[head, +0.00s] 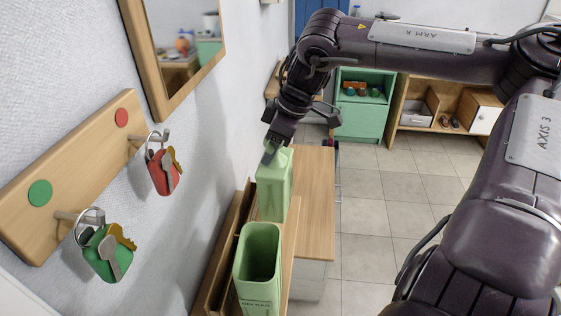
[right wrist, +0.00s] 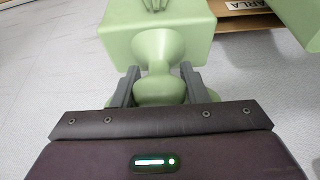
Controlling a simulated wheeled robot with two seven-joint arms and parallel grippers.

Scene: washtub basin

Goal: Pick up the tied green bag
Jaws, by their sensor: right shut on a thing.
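The tied green bag (head: 272,187) is pale green and boxy, upright just behind an open green bin (head: 257,262) in the head view. My right gripper (head: 272,150) comes down on its top. In the right wrist view the jaws (right wrist: 160,86) are shut around the bag's narrow tied neck, and the bag's wide body (right wrist: 185,22) extends beyond. Whether the bag's base rests on something or hangs clear cannot be told. My left gripper is not in view.
A wooden key rack (head: 75,165) with red and green key sets and a framed mirror (head: 185,50) hang on the left wall. A wooden bench (head: 314,190) stands right of the bag. A green cabinet (head: 362,115) stands farther back. Tiled floor is clear at centre right.

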